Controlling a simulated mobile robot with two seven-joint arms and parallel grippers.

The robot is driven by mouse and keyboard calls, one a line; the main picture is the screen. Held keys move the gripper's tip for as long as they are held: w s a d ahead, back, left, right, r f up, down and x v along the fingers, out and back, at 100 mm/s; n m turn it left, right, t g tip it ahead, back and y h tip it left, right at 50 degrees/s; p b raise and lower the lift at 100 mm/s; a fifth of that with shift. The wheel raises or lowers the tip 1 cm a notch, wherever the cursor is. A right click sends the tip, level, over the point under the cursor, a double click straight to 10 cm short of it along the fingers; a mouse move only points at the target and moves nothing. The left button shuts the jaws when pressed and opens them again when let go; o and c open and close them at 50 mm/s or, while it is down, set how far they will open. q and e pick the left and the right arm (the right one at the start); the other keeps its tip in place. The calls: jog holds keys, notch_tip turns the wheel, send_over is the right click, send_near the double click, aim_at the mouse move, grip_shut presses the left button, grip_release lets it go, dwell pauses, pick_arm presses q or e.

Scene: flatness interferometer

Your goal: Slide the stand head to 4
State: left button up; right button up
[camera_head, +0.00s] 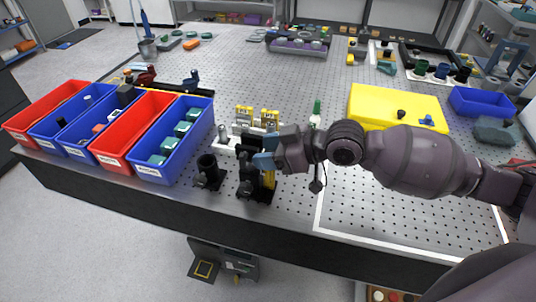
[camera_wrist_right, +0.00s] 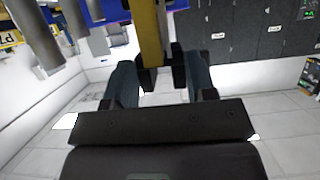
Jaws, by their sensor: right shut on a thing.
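The stand (camera_head: 269,181) has a yellow upright on a dark base near the front edge of the table. My right gripper (camera_head: 262,158) reaches in from the right, at the upper part of this stand, and is shut on the dark stand head there. In the right wrist view the yellow upright (camera_wrist_right: 150,35) runs between the two fingers of my right gripper (camera_wrist_right: 160,82). The head is mostly hidden by the fingers. The scale marks, including 4, cannot be read. My left gripper is not in view.
A black holder (camera_head: 208,172) stands just left of the stand. Red and blue bins, the nearest a blue one (camera_head: 172,165), line the left side. White and yellow blocks (camera_head: 256,117) stand behind. The perforated table (camera_head: 385,200) is clear at front right.

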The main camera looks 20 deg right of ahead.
jog(key=shift+r, duration=0.25)
jog(key=o, duration=1.1)
jog(key=shift+c, duration=0.2)
jog(key=shift+o, duration=1.1)
jog(key=shift+d, duration=0.1)
jog(key=b+v, duration=0.1)
jog(key=v, duration=0.9)
jog(key=shift+s+d, duration=0.2)
jog(key=shift+s, duration=0.05)
